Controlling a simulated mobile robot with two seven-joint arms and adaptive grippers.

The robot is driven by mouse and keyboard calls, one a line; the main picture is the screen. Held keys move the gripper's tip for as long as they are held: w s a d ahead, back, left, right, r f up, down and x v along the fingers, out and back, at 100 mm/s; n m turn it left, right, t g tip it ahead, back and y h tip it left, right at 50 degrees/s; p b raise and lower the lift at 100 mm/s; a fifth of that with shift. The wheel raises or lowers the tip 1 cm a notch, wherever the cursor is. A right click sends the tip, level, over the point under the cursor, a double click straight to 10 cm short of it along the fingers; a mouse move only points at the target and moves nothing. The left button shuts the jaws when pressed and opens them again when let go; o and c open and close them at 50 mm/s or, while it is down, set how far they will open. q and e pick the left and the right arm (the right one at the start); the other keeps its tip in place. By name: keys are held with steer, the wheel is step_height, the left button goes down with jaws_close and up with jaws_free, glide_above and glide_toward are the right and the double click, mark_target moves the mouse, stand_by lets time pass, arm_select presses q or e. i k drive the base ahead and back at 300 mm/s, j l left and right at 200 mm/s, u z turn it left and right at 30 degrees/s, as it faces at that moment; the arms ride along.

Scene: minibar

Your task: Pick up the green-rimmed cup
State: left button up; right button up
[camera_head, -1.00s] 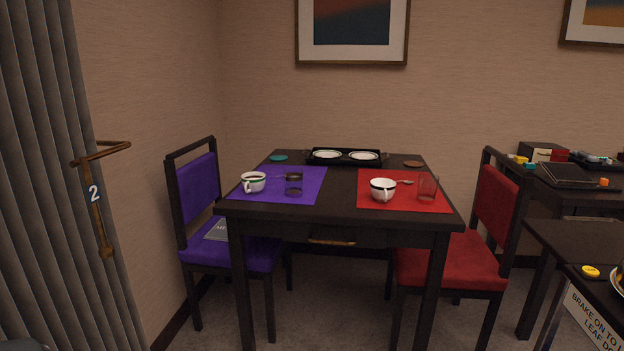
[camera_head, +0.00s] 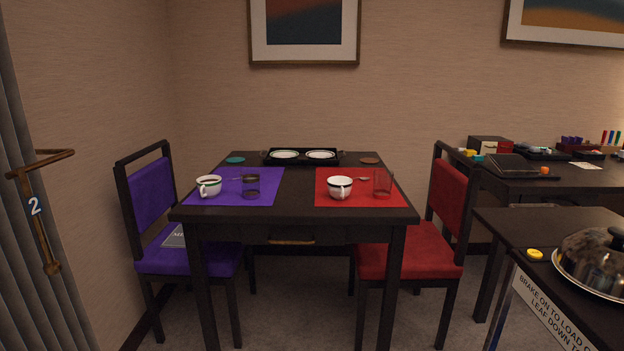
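Two white cups stand upright on the dark table (camera_head: 290,212). One white cup (camera_head: 208,187) is on the purple mat (camera_head: 232,196) at the left, its handle toward me. The other white cup (camera_head: 340,189) is on the red mat (camera_head: 347,177) at the right, its handle also toward me. Both rims look dark; at this size I cannot tell which one is green. Neither of my grippers is in view.
A dark glass (camera_head: 251,187) stands beside the left cup, a clear glass (camera_head: 382,183) beside the right one. A purple chair (camera_head: 150,195) and a red chair (camera_head: 447,198) flank the table. A cart with a domed cover (camera_head: 592,262) is at the right.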

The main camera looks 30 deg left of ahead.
mark_target(209, 186)
steer(key=u, duration=1.55)
steer(key=i+l+z, duration=0.3)
steer(key=k+j, duration=0.05)
steer(key=j, duration=0.05)
